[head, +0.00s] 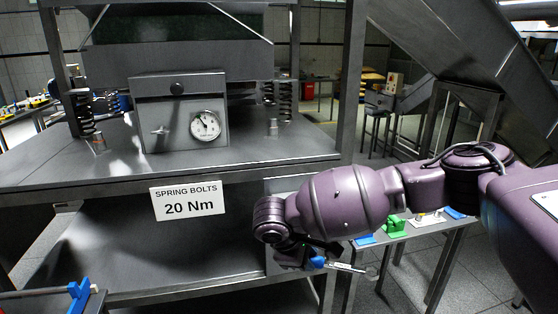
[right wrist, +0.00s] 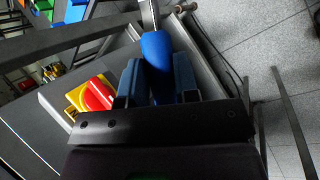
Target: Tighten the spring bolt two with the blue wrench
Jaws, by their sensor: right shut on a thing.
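My right gripper (head: 308,256) is shut on the blue handle of the wrench (head: 318,262), whose metal shaft points right, below the machine's shelf. In the right wrist view the blue handle (right wrist: 157,52) sits between the blue fingers of the gripper (right wrist: 158,82), with its metal shaft running up. On the machine deck, coil springs stand at the right (head: 285,100) and left (head: 83,112), with small bolts at the right (head: 272,127) and left (head: 98,143). I cannot tell which is spring bolt two. The wrench is apart from these bolts. My left gripper is not in view.
A box with a dial gauge (head: 206,125) stands mid-deck. A "20 Nm" sign (head: 188,201) hangs on the deck's front edge. A side table behind my right arm holds a green item (head: 395,226). A red and yellow item (right wrist: 95,97) shows near the gripper in the wrist view.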

